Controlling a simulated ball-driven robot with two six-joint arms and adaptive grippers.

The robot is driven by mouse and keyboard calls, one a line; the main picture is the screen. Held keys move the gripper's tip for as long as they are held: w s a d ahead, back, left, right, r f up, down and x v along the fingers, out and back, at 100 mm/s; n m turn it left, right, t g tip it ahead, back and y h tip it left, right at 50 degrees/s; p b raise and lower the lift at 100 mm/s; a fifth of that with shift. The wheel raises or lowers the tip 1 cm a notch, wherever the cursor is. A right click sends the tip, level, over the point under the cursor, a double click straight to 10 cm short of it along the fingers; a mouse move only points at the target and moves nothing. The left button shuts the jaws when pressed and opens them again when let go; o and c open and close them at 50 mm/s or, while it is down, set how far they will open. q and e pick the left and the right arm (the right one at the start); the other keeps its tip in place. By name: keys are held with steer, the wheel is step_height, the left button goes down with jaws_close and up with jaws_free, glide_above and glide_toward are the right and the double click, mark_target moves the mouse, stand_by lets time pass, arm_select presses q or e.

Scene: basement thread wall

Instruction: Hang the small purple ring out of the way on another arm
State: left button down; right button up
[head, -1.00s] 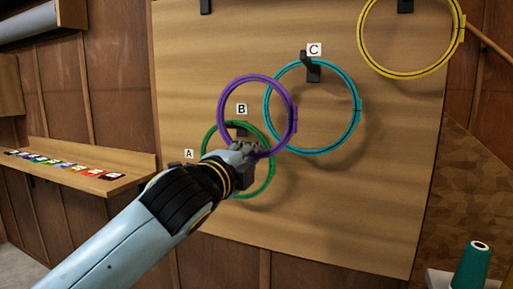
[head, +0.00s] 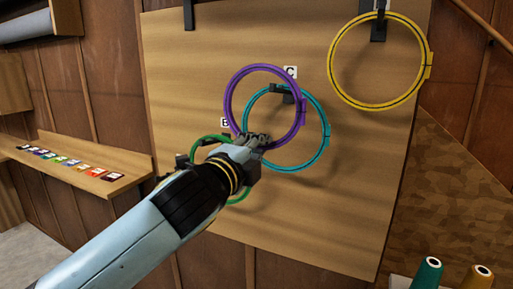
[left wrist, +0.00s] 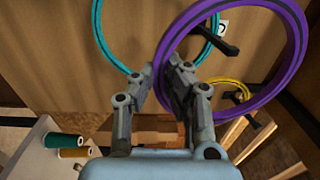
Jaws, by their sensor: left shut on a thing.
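My left gripper (head: 257,138) is shut on the lower rim of the small purple ring (head: 303,105) and holds it upright in front of the board. In the left wrist view, the fingers (left wrist: 174,68) close on the near side of the purple ring (left wrist: 240,114). The teal ring (head: 326,130) hangs on the dark arm (head: 286,96) by label C (head: 290,72), partly behind the purple ring. The green ring (head: 244,193) is below, largely hidden by my gripper. The yellow ring (head: 332,60) hangs on an arm (head: 378,28) at upper right. My right gripper is not in view.
The wooden board (head: 330,225) fills the middle. A dark arm (head: 188,15) at its upper left holds no visible ring. A shelf (head: 130,170) with coloured cards is at left. Thread spools (head: 428,275) stand at lower right.

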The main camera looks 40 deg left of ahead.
arm_select(q)
steer(key=shift+x, duration=0.95)
steer(key=w+a+f+b, duration=0.1)
steer(key=w+f+b, duration=0.3)
steer(key=w, duration=0.2)
steer(key=shift+w+a, duration=0.35)
steer(key=shift+a, duration=0.05)
steer(key=c, duration=1.2)
jaws_free()
